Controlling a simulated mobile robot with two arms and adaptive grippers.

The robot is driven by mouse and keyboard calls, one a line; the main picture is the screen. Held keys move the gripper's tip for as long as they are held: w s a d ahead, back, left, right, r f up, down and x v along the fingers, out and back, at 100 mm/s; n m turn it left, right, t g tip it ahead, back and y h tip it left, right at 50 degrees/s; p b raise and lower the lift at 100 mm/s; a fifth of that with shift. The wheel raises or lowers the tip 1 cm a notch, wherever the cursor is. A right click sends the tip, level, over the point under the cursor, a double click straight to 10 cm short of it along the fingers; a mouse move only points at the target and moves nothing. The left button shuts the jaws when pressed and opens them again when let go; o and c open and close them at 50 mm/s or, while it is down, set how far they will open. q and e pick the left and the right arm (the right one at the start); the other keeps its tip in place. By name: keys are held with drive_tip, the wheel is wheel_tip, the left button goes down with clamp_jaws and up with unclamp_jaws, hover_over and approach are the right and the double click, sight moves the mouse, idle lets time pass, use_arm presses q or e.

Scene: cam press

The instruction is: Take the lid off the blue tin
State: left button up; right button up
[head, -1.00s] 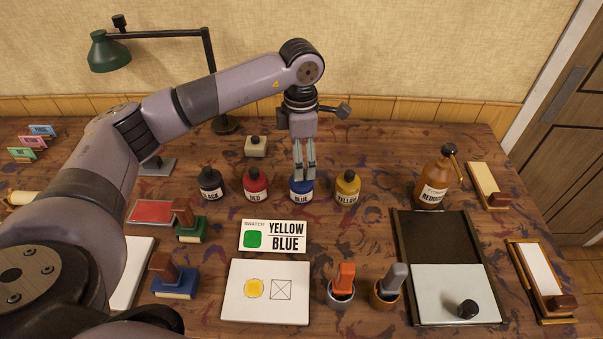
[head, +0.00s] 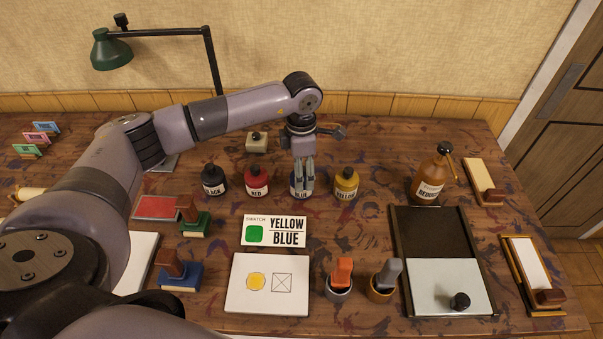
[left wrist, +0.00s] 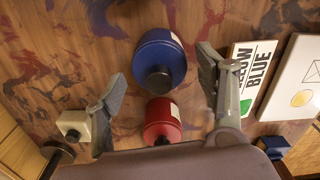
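The blue tin (head: 296,189) stands in a row between the red and yellow bottles, its label partly hidden by my left gripper. In the left wrist view the blue tin (left wrist: 160,50) shows from above with its dark round lid (left wrist: 158,79) on top. My left gripper (head: 305,188) points down over the blue tin. In the left wrist view its fingers (left wrist: 163,90) are spread wide with nothing between them touched, and the lid lies in the gap's line. My right gripper is not in view.
The red bottle (head: 257,182) and yellow bottle (head: 346,185) stand close on either side. The black bottle (head: 213,181) is farther left. A brown bottle (head: 430,178) stands to the right. A swatch card (head: 273,231) lies in front. Bare table lies behind the yellow bottle.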

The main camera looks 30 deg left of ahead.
use_arm(q)
drive_tip(key=shift+s, duration=0.1)
drive_tip(key=c, duration=1.1)
drive_tip(key=shift+r, duration=0.1)
